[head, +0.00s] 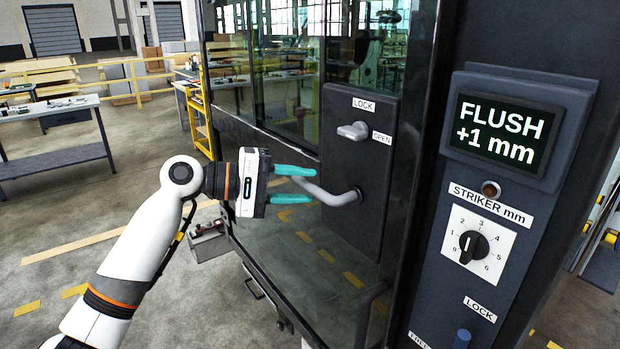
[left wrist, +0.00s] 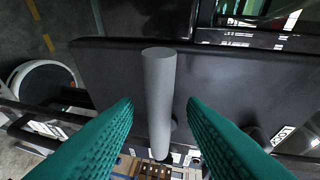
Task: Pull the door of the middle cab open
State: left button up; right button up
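The cab door (head: 290,240) is a dark-framed glass panel and looks closed. A black plate (head: 375,215) on it carries a grey bent handle (head: 335,196) and a small lock knob (head: 353,131) lying about level, with LOCK labelled above and OPEN to its right. My left gripper (head: 292,185) is open, its teal fingers on either side of the handle's free end. In the left wrist view the handle (left wrist: 159,100) stands between the fingers (left wrist: 160,135), with a gap visible on each side. My right gripper is not in view.
A post right of the door holds a display (head: 500,134) reading "FLUSH +1 mm", a striker dial (head: 474,246) and a blue lever (head: 462,338) below a LOCK label. A workbench (head: 55,130) and yellow rails stand behind at left. Floor left of the door is mostly clear.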

pick_arm(q)
jog(key=shift+x, duration=1.1)
grip_shut()
